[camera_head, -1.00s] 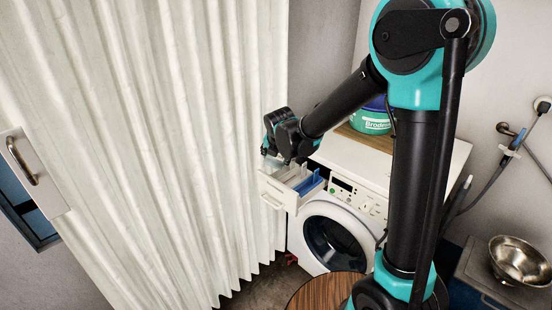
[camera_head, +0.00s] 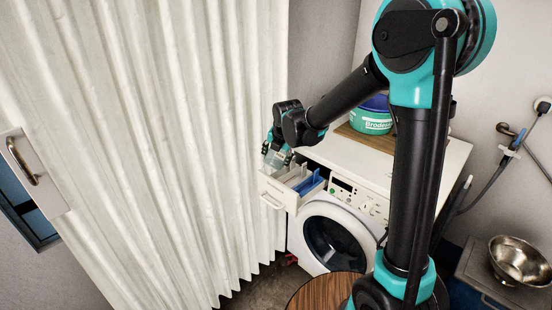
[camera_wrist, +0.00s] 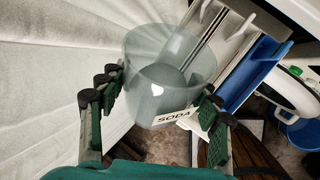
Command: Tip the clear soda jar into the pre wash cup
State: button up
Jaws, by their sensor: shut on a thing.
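My gripper (camera_wrist: 160,95) is shut on a clear jar (camera_wrist: 160,103) with a white SODA label, its fingers on both sides. The jar also shows small in the head view (camera_head: 275,158), held above the left part of the washing machine's open drawer (camera_head: 274,189). I cannot tell its exact tilt or how much is in it. The drawer has pale compartments and a blue insert, which also shows in the wrist view (camera_wrist: 254,72). No part is marked as the pre wash cup; the jar hides some of the drawer in the wrist view.
A white curtain (camera_head: 150,150) hangs close to the left of the drawer and gripper. A teal tub (camera_head: 371,121) stands on a wooden board on the washing machine (camera_head: 340,235). A steel bowl (camera_head: 519,260) is at far right. A round wooden top (camera_head: 322,289) is in front.

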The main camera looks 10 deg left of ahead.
jog(key=shift+w+d+g, duration=0.1)
jog(key=shift+g, duration=0.3)
jog(key=shift+g+y, duration=0.5)
dwell(0.3)
jog(key=shift+w+f+m+g+y, duration=0.1)
jog(key=shift+f+m+g+y, duration=0.1)
jog(key=shift+m+g+y, duration=0.45)
jog(key=shift+n+h, duration=0.25)
jog(key=shift+w+d+f+g, duration=0.1)
jog(key=shift+w+f+g, duration=0.1)
jog(key=shift+g, duration=0.35)
jog(key=shift+g+y, duration=0.5)
jog(key=shift+y, duration=0.1)
